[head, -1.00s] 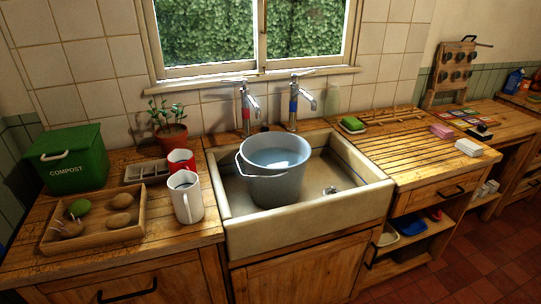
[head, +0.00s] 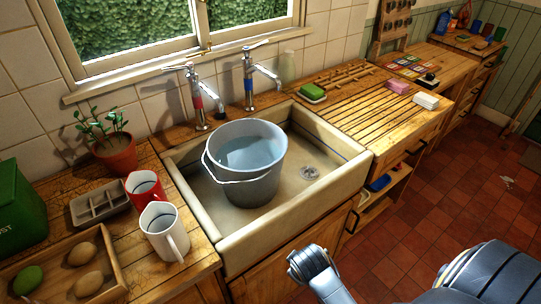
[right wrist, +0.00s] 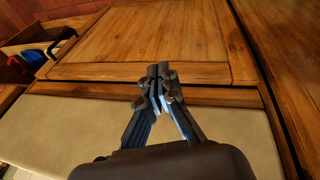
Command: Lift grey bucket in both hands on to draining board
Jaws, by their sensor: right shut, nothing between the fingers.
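The grey bucket (head: 262,180) stands upright in the white sink (head: 325,205), left of the drain, with water in it. Its wire handle (head: 225,181) hangs down over the near left side. The grooved wooden draining board (head: 367,112) adjoins the sink on the right. My right gripper (right wrist: 158,72) is shut and empty in the right wrist view, in front of the sink's pale front and the wooden cupboard; the bucket is not seen there. Part of my right arm shows low in the head view. My left gripper is not in view.
Two taps (head: 252,78) stand behind the sink. The middle of the board is clear.

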